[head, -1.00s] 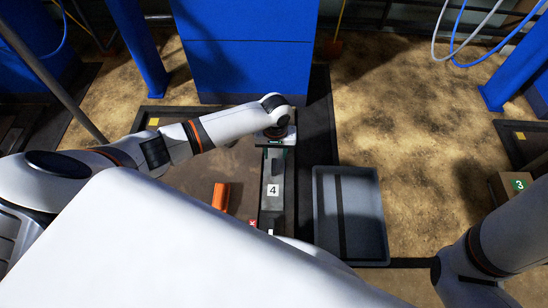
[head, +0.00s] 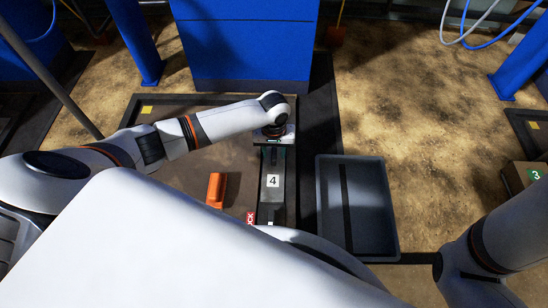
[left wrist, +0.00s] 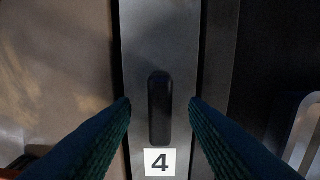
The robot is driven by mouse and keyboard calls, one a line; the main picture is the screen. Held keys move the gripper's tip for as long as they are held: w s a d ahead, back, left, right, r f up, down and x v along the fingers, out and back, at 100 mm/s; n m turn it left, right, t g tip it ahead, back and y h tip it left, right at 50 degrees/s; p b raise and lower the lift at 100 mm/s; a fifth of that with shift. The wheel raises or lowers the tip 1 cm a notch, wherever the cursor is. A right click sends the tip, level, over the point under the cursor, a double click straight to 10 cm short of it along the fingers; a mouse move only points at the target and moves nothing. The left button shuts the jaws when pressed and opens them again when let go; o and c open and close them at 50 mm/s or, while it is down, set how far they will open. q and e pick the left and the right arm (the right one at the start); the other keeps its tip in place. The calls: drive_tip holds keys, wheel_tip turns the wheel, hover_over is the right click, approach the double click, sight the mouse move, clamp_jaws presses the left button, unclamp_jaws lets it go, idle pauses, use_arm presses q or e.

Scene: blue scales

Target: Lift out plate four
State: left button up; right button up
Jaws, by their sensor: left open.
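Plate four (head: 272,198) is a long, narrow grey plate marked with a white "4" label, lying lengthwise in the dark bench surface. A dark bar-shaped handle (left wrist: 159,108) stands on it, beyond the label in the head view. My left gripper (head: 275,148) is over the plate's far part and points down. In the left wrist view its green-lined fingers (left wrist: 158,104) are open, one on each side of the handle's line, with nothing between them in grip. Whether they are level with the handle cannot be told. My right gripper is out of view.
A shallow grey tray (head: 376,215) stands right of the plate. An orange block (head: 216,189) lies left of it, and a partly hidden red label (head: 250,217) is near its lower end. A box marked "3" (head: 517,178) is at the far right. Blue machinery (head: 245,45) stands behind.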

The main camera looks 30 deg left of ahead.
use_arm(q)
drive_tip(key=shift+c, duration=0.5)
clamp_jaws()
drive_tip(key=shift+r, duration=0.15)
